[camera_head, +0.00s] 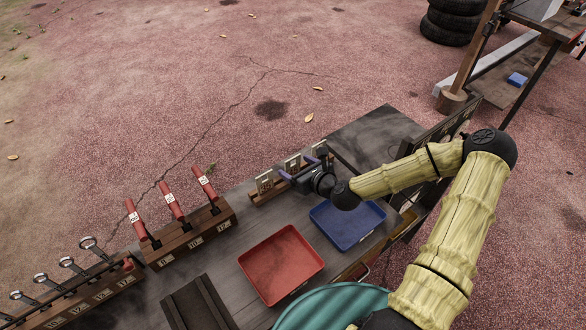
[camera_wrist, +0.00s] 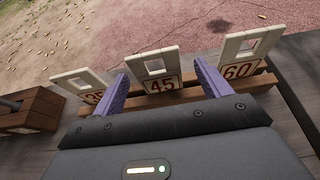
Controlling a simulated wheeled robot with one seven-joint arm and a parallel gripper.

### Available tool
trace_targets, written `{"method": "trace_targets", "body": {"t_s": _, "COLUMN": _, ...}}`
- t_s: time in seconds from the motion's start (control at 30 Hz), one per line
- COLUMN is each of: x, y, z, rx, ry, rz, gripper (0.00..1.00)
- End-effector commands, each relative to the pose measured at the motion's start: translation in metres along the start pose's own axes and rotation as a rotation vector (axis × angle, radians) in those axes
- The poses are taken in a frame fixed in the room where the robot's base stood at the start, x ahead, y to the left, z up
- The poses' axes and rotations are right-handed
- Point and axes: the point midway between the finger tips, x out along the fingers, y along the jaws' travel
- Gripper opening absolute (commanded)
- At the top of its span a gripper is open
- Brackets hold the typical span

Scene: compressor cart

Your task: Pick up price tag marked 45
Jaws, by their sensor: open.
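The price tag marked 45 (camera_wrist: 160,84) stands upright in a wooden rack (camera_wrist: 196,94) in the wrist view. It is a pale plate with a square window and dark red digits. My gripper (camera_wrist: 158,75) is open, its two purple fingers on either side of the 45 tag, with no visible grip on it. A tag marked 60 (camera_wrist: 239,70) stands to the right, and another tag (camera_wrist: 82,82), its number partly hidden by the left finger, stands to the left. In the head view my gripper (camera_head: 300,168) is at the rack, beside the middle tag (camera_head: 292,164).
A blue tray (camera_head: 347,238) and a red tray (camera_head: 281,265) lie on the cart top in front of the rack. A wooden block with several red-handled tools (camera_head: 186,238) stands left. A rack of several wrenches (camera_head: 70,290) is further left. A dark board (camera_head: 440,135) rises at right.

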Motion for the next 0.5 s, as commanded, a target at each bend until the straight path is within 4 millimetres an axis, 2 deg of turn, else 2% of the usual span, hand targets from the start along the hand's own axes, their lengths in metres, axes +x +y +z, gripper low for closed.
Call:
{"method": "trace_targets", "body": {"t_s": 0.23, "x": 0.036, "y": 0.003, "z": -0.001, "rx": -0.002, "ry": 0.000, "rz": 0.001, "gripper": 0.76}}
{"method": "trace_targets", "body": {"t_s": 0.5, "x": 0.042, "y": 0.002, "z": -0.002, "rx": 0.000, "ry": 0.001, "rz": 0.001, "gripper": 0.76}}
